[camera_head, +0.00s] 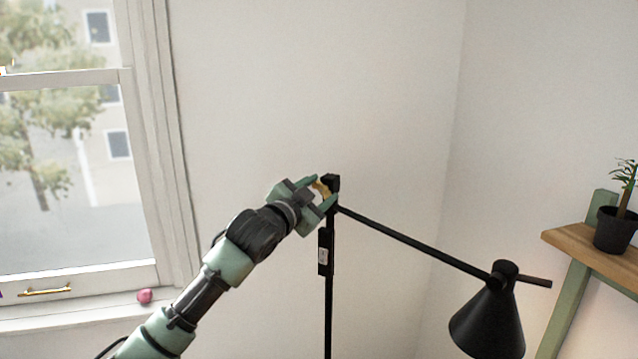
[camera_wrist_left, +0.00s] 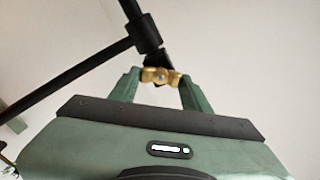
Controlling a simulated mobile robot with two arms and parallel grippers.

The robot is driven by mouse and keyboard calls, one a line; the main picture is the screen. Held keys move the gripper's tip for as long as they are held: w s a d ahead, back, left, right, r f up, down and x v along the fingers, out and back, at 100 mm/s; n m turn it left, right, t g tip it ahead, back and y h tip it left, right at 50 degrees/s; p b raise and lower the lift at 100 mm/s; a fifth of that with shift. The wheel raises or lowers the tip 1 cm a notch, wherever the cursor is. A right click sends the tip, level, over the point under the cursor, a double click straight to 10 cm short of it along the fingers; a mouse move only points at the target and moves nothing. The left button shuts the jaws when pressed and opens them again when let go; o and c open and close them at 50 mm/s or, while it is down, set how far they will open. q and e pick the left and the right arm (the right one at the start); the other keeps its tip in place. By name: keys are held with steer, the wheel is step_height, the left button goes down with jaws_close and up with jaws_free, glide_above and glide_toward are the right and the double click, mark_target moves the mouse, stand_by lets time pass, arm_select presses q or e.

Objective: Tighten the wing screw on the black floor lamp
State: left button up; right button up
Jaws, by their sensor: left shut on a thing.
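The black floor lamp (camera_head: 328,300) stands in front of the wall, with a slanting arm and a cone shade (camera_head: 488,322) at its right end. A brass wing screw (camera_head: 320,187) sits at the joint at the top of the pole. It also shows in the left wrist view (camera_wrist_left: 160,76), its wings between the fingers. My left gripper (camera_head: 326,192) is shut on the wing screw, with one finger on each side of it. The gripper partly hides the screw in the head view. My right gripper is not in view.
A window with a sill (camera_head: 90,306) is at the left, and a small pink object (camera_head: 144,296) sits on the sill. A wooden shelf (camera_head: 580,252) with a potted plant (camera_head: 615,229) stands at the right, near the lamp arm's end. The wall behind is bare.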

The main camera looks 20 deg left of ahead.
arm_select(q)
steer(key=m+p, duration=0.3)
steer(key=m, duration=0.2)
steer(key=shift+m+p, duration=0.3)
steer(key=m+p, duration=0.2)
steer(key=m, duration=0.1)
steer(key=shift+d, duration=0.1)
steer(key=shift+f+m+p, duration=0.2)
steer(key=shift+m+p, duration=0.35)
steer(key=shift+m, duration=0.65)
steer(key=o, duration=1.4)
steer(key=shift+c, duration=0.2)
